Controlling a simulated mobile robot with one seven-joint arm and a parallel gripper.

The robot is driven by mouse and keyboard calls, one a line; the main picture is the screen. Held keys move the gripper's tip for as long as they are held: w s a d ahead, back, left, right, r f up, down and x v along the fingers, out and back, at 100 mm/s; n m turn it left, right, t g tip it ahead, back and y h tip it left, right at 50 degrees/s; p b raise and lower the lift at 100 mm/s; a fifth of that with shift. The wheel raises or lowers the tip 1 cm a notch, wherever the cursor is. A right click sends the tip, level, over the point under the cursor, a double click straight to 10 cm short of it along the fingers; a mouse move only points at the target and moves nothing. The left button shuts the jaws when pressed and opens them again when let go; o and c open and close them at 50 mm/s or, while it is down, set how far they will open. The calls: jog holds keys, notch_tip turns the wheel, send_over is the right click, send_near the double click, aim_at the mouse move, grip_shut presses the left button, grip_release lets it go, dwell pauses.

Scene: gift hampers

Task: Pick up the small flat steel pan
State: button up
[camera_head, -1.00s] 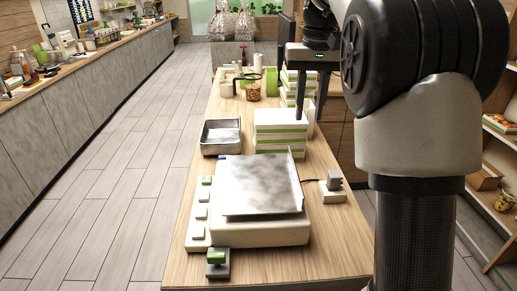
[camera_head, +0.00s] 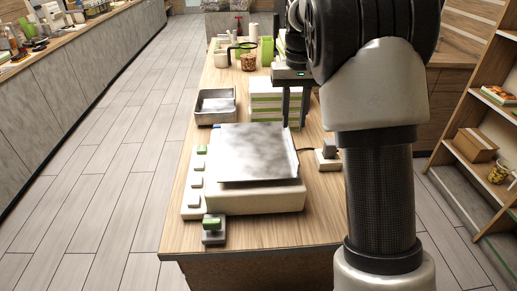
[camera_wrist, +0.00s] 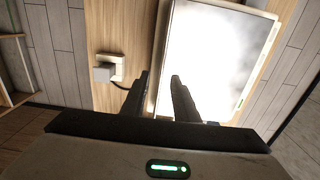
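A flat steel pan (camera_head: 252,153) lies on top of a cream scale-like base (camera_head: 262,199) near the front of the wooden table. The pan also shows as a bright, washed-out plate in the wrist view (camera_wrist: 215,50). A second steel vessel, a shallow walled tray (camera_head: 203,118), sits behind it on the left with something pale inside. My gripper (camera_head: 295,126) is open and points down near the pan's back right corner.
A stack of white and green boxes (camera_head: 274,112) stands behind the pan. A grey and white block (camera_head: 328,155) with a cable is to its right. A jar (camera_head: 248,62) stands farther back. The floor left is clear.

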aim_at(291, 136)
jog(key=f, duration=0.5)
jog(key=shift+s+a, duration=0.15)
jog(key=shift+s, duration=0.05)
jog(key=shift+r, duration=0.1)
grip_shut()
dwell(1.0)
